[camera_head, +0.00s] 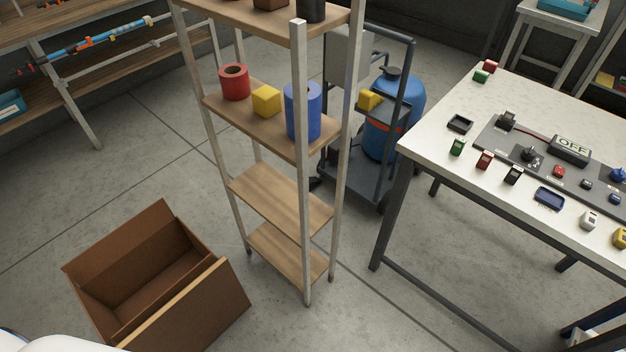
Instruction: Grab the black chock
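A small black wedge-like block (513,175), which looks like the black chock, stands on the white table (560,102) at the right. It is in a row of similar small pieces near the table's front edge, with a red one (485,159) to its left. A green one (458,147) stands further left, and a white one (589,220) and a yellow one (620,238) stand to the right. Nothing touches the black piece. Neither of my grippers is in view.
A dark control panel with an OFF display (569,149) lies behind the row. A black tray (460,124) and a blue tray (549,197) are nearby. A wooden shelf rack (278,199) stands left of the table. An open cardboard box (205,302) sits on the floor.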

